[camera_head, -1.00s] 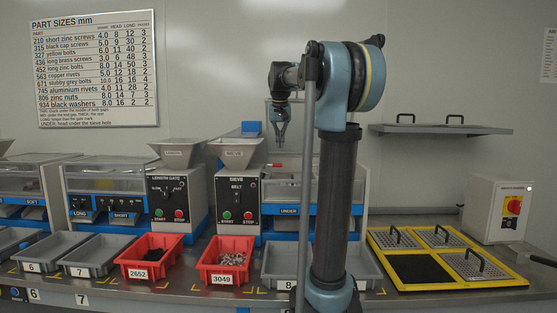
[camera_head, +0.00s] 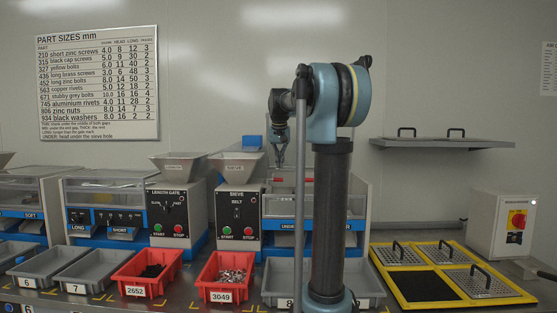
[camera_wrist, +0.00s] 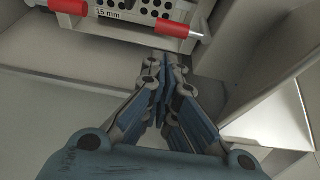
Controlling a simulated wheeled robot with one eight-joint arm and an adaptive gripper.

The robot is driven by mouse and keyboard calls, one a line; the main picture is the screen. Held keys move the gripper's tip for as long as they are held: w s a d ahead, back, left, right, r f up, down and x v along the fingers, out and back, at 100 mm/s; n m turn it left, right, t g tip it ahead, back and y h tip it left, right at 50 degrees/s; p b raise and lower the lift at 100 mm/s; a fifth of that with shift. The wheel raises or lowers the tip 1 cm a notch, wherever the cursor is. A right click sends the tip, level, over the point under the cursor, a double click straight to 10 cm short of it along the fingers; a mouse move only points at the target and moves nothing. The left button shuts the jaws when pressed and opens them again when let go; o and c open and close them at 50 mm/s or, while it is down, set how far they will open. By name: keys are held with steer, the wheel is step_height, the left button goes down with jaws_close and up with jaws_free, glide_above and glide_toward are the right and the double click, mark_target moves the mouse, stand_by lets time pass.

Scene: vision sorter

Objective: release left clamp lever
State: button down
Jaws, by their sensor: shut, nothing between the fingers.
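The left clamp lever, a red grip (camera_wrist: 66,6), is at the top left of the wrist view, partly cut off by the picture edge. A second red grip (camera_wrist: 170,27) lies at the right end of the same perforated plate (camera_wrist: 120,10), labelled "15 mm". My gripper (camera_wrist: 162,66) is shut and empty, its fingertips just below the right grip in the picture and apart from the left one. In the head view my gripper (camera_head: 279,163) hangs over the sieve machine's clear-topped box, right of its hopper.
The sieve's control box (camera_head: 237,213) and hopper (camera_head: 237,162) stand left of my gripper. Grey walls flank the plate (camera_wrist: 255,65) in the wrist view. Red bins (camera_head: 222,281) and grey bins (camera_head: 90,270) line the bench front. A yellow-framed tray (camera_head: 395,303) is at right.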

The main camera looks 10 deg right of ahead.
steer(key=shift+x, duration=2.75)
steer(key=shift+d, duration=0.15)
steer(key=shift+s, duration=0.1)
